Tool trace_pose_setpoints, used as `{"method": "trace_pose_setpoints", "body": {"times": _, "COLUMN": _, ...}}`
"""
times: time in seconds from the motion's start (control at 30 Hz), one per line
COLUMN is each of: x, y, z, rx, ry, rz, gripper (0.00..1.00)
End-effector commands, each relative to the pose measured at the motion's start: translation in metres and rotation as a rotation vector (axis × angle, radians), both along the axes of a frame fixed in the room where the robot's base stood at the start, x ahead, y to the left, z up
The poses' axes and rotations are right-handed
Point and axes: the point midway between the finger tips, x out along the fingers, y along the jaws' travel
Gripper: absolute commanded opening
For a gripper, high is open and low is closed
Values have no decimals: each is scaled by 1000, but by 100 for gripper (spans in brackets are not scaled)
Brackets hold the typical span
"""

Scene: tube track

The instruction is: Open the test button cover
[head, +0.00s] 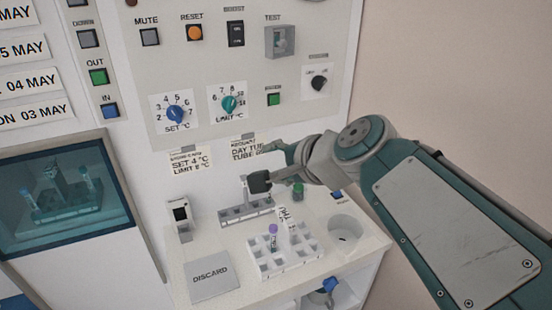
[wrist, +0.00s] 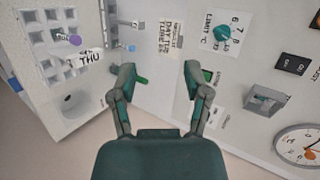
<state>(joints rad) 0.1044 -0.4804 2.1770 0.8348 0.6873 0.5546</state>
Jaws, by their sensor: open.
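The test button cover (head: 280,41) is a small see-through grey box under the TEST label, at the upper right of the white panel in the head view. It looks closed over the button, which shows only faintly inside. In the wrist view the cover (wrist: 265,100) sticks out of the panel to the right of my fingers. My gripper (head: 262,166) is open and empty, below and slightly left of the cover, apart from it. In the wrist view my gripper (wrist: 160,73) has its two fingers spread, with paper labels on the panel beyond them.
A teal limit knob (head: 229,103), a blue set knob (head: 176,114) and a black knob (head: 319,83) stick out of the panel. Below, a white tube rack (head: 262,262) with a purple-capped tube stands on the shelf. A round gauge (wrist: 300,146) shows in the wrist view.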

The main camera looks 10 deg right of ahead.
Motion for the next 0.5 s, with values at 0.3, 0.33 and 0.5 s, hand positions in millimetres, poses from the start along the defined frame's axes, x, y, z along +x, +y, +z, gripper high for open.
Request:
{"method": "trace_pose_setpoints", "body": {"times": 0.3, "x": 7, "y": -2, "z": 5, "rx": -37, "ry": -35, "rz": 38, "gripper": 62}}
{"method": "trace_pose_setpoints", "body": {"times": 0.33, "x": 9, "y": -3, "z": 7, "rx": -53, "ry": -50, "rz": 53, "gripper": 62}}
{"method": "trace_pose_setpoints", "body": {"times": 0.5, "x": 25, "y": -8, "z": 22, "rx": -169, "ry": -164, "rz": 155, "gripper": 62}}
